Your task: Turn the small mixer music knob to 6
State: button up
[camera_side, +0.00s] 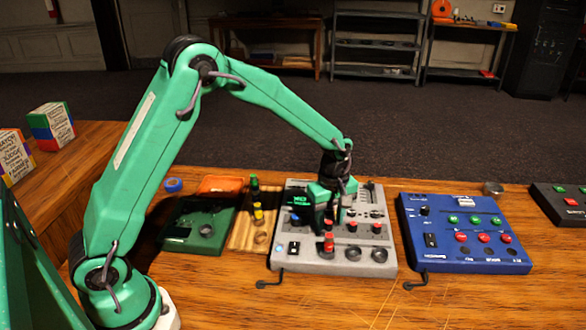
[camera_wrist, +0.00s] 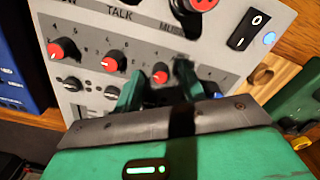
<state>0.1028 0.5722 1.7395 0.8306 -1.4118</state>
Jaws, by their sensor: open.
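The grey mixer (camera_side: 314,262) lies on the wooden desk under my gripper (camera_side: 329,207). In the wrist view, a partly covered label starting "MU" (camera_wrist: 169,27) is on its panel (camera_wrist: 135,45). A small red-capped knob (camera_wrist: 160,74) is seen between the open fingers of my gripper (camera_wrist: 157,86); I cannot tell whether they touch it. A larger red knob (camera_wrist: 201,5) sits close to the "MU" label, cut off by the frame's top edge. The scale around the small knob is mostly hidden, so its setting cannot be read.
More red-capped knobs (camera_wrist: 110,62) stand beside the fingers. A black rocker switch (camera_side: 293,248) is at the mixer's front left. A blue mixer (camera_side: 438,222) lies to the right, and a green device (camera_side: 178,232) to the left. The front of the desk (camera_side: 400,305) is mostly clear.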

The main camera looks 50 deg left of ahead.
jog(key=shift+f, duration=0.3)
jog(key=shift+c, duration=0.4)
grip_shut()
